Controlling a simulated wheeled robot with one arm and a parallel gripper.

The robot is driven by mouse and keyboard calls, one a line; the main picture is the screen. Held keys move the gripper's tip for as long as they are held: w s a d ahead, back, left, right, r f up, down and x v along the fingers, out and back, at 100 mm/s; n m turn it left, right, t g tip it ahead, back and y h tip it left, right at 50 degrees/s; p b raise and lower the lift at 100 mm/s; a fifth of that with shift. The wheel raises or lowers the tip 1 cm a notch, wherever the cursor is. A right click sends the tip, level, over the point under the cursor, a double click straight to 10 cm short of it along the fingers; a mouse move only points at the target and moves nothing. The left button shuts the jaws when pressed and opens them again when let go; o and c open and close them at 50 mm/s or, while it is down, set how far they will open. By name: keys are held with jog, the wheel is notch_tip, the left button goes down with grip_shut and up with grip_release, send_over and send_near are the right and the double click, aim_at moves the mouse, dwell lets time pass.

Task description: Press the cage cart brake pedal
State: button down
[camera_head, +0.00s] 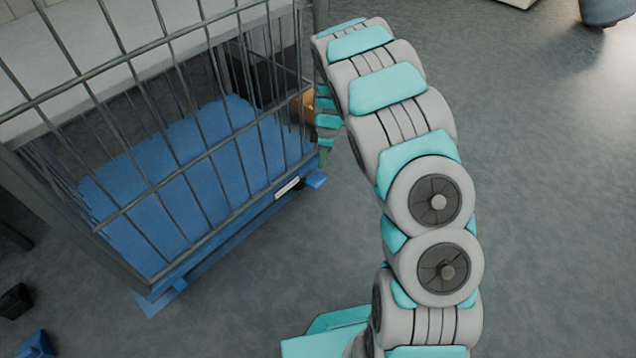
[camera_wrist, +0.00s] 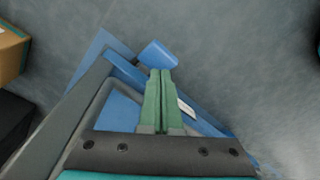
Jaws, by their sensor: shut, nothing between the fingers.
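The cage cart (camera_head: 205,232) has grey bars and a blue base, and stands at the left of the head view. Its blue brake pedal (camera_head: 316,180) sticks out low at the corner near my arm, and shows in the wrist view (camera_wrist: 158,53) just beyond my fingertips. My gripper (camera_head: 323,157) points down beside that corner, above the pedal. In the wrist view its green fingers (camera_wrist: 160,73) are shut together and empty. The fingertips line up with the pedal's near edge; I cannot tell whether they touch it. The cart's corner post and base edge lie close to the fingers.
A white label (camera_head: 287,187) is on the cart's base edge. An orange-brown box (camera_head: 309,105) and a dark box (camera_head: 262,78) are behind the cart's far side. Small black (camera_head: 15,301) and blue (camera_head: 38,345) objects lie at lower left.

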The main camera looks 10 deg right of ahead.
aim_at(320, 179)
jog(key=shift+w+a+f+b, duration=0.1)
jog(key=shift+a+f+b, duration=0.1)
jog(key=shift+f, duration=1.55)
jog(key=shift+a+f+b, duration=0.15)
jog(key=shift+f+b, duration=0.05)
jog(key=shift+f, duration=1.55)
jog(key=shift+f, duration=0.45)
jog(key=shift+f+b, duration=0.3)
jog(key=shift+f, duration=1.1)
jog(key=d, duration=0.2)
jog(key=d+r, duration=0.1)
jog(key=shift+s, duration=0.4)
notch_tip(320, 179, up, 8)
jog(key=shift+s+d+p, duration=0.15)
jog(key=shift+d+p, duration=0.15)
jog(key=shift+p, duration=0.15)
